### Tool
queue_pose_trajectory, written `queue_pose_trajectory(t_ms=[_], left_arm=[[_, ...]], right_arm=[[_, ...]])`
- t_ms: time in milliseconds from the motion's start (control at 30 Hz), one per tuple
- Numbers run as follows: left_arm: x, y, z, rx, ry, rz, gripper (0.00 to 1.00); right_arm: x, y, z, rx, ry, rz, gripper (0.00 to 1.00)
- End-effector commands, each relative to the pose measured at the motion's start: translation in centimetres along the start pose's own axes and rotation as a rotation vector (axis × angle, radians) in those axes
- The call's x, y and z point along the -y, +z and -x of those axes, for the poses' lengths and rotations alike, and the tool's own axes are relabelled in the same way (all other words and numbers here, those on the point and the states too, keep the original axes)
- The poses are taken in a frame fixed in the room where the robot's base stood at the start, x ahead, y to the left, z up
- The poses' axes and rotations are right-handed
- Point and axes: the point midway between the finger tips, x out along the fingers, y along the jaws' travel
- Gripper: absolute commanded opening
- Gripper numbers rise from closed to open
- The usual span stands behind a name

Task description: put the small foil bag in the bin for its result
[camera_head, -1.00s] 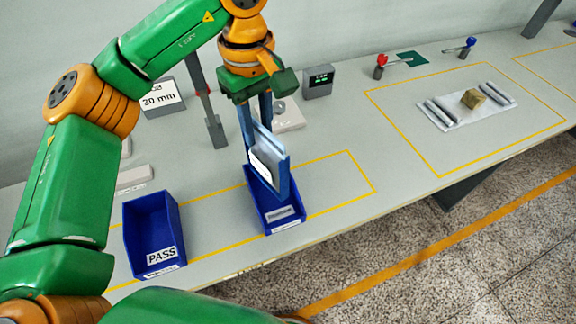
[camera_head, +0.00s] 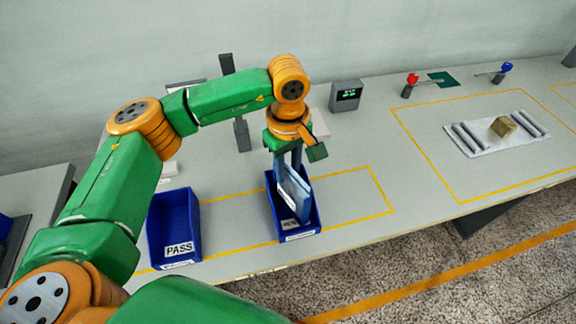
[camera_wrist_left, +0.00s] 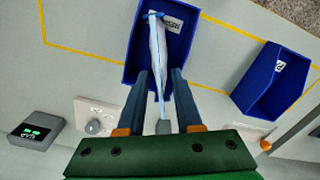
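The foil bag (camera_head: 294,193), a flat pale blue-silver pouch, stands on edge inside a blue bin (camera_head: 314,217). Its upper part sticks out above the rim, and the bin's label is partly covered and unreadable. My left gripper (camera_head: 289,170) points down over this bin. In the left wrist view, the gripper (camera_wrist_left: 160,74) has its fingers apart, with the bag (camera_wrist_left: 157,45) edge-on between them and gaps on both sides. A second blue bin (camera_head: 173,222), labelled PASS, stands to the left and looks empty. My right gripper is not in view.
A grey post (camera_head: 241,110) stands behind the arm, near a display box (camera_head: 345,95). A tray (camera_head: 470,148) with rollers and a tan block (camera_head: 503,126) lies at the right. Red (camera_head: 411,82) and blue (camera_head: 506,68) knobbed levers stand behind. The table's front edge is close to the bins.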

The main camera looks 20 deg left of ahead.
Motion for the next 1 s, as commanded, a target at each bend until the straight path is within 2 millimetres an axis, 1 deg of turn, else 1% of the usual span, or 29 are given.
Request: queue_pose_trajectory(t_ms=[33, 67, 100, 333, 433, 467, 567, 700, 800, 833, 900, 1000], left_arm=[[0.0, 0.0, 0.0, 0.000, 0.000, 0.000, 0.50], [0.0, 0.0, 0.0, 0.000, 0.000, 0.000, 0.58], [0.0, 0.0, 0.0, 0.000, 0.000, 0.000, 0.61], [0.0, 0.0, 0.1, 0.000, 0.000, 0.000, 0.61], [0.0, 0.0, 0.8, 0.000, 0.000, 0.000, 0.61], [-0.1, 0.0, 0.8, -0.001, 0.002, 0.000, 0.61], [-0.1, 0.0, 2.8, -0.002, 0.005, -0.001, 0.61], [-0.1, 0.0, 6.9, -0.003, 0.007, 0.001, 0.61], [-0.1, 0.0, 9.6, -0.001, 0.004, 0.000, 0.61], [-0.1, 0.1, 10.2, -0.001, 0.003, -0.001, 0.61], [0.0, 0.0, 11.6, -0.002, 0.001, 0.000, 0.61], [0.0, 0.0, 12.4, -0.001, 0.001, -0.001, 0.61]], right_arm=[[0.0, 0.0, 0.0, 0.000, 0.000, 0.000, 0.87], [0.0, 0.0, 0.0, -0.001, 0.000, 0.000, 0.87], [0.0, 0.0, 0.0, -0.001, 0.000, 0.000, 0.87], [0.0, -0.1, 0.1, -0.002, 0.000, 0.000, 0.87], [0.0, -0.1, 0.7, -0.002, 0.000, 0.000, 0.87], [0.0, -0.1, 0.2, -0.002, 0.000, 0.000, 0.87], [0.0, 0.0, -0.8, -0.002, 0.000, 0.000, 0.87], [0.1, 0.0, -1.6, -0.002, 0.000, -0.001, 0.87], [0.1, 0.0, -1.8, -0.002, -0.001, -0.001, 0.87], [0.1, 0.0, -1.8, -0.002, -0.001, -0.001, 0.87], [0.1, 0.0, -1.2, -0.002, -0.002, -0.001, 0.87], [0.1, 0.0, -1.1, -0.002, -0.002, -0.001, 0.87]])
